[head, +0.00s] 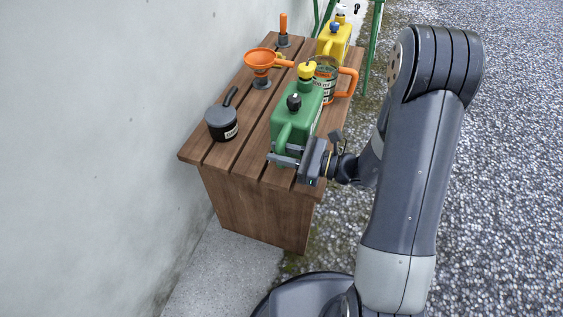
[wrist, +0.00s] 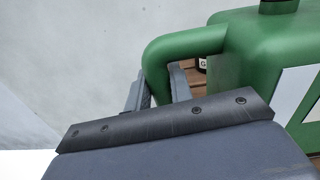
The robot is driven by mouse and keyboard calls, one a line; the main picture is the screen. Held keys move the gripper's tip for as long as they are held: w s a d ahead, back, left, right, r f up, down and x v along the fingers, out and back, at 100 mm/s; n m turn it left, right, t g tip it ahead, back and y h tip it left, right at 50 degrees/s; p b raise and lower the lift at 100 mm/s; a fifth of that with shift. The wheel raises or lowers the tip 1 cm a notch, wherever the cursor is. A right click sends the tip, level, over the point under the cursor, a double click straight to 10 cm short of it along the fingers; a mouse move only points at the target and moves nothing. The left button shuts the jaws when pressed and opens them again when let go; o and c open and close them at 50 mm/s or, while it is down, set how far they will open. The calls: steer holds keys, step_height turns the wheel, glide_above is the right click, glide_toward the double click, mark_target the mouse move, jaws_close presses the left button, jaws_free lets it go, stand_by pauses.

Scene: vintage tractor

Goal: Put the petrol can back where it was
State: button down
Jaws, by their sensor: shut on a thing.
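A green petrol can (head: 297,112) with a black cap and a yellow cap stands upright on the wooden bench (head: 250,172), near its front right. My gripper (head: 284,156) is shut on the can's handle at the near end. In the wrist view the green handle (wrist: 180,45) passes between the fingers of my gripper (wrist: 160,85), and the can's body (wrist: 260,60) fills the right side. I cannot tell whether the can's base touches the bench.
An orange funnel (head: 259,62), a dark pot (head: 222,122) and an orange-handled jug (head: 327,80) stand around the can. A yellow can (head: 334,40) and an orange-handled tool (head: 283,30) are at the far end. A wall (head: 100,130) borders the left.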

steer(key=shift+f+b, duration=0.5)
steer(key=shift+f, duration=1.3)
steer(key=shift+f, duration=0.2)
steer(key=c, duration=1.3)
jaws_free()
steer(key=shift+o, duration=0.2)
steer(key=shift+r, duration=0.15)
steer(key=shift+d+r, duration=0.1)
steer(key=shift+d, duration=0.05)
steer(key=p+v, duration=0.1)
steer(key=v, duration=1)
steer(key=shift+d, duration=0.3)
steer(key=shift+s, duration=0.15)
